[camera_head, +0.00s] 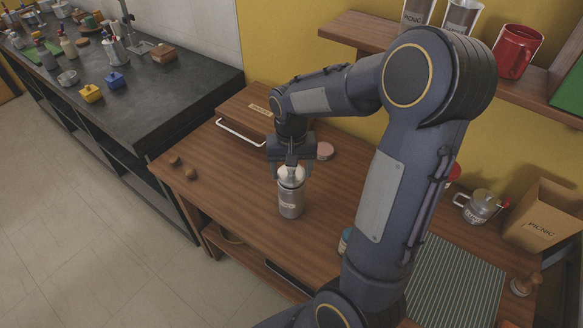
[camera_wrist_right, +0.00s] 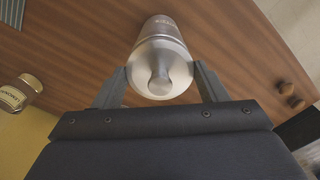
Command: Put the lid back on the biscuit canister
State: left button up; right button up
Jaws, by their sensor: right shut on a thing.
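The biscuit canister (camera_head: 290,206) is a steel cylinder with a small label, upright on the wooden table. My right gripper (camera_head: 291,168) is above it, pointing down, shut on the steel lid (camera_head: 291,181). In the right wrist view the round lid (camera_wrist_right: 160,80), with a knob in its middle, sits between the two fingers (camera_wrist_right: 165,85). The canister body (camera_wrist_right: 158,27) shows behind the lid, roughly in line with it. I cannot tell if the lid rests on the rim or hovers just over it. My left gripper is not in view.
A wooden box (camera_head: 240,113) with a metal handle and a pinkish disc (camera_head: 324,151) are behind the canister. Two small brown knobs (camera_head: 190,173) lie at the left.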

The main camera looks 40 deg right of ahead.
jog(key=o, duration=1)
jog(key=shift+o, duration=0.5)
jog(key=shift+o, duration=0.7)
jog(key=shift+r, duration=0.1)
jog(key=shift+r+p, duration=3)
jog(key=shift+r, duration=0.45)
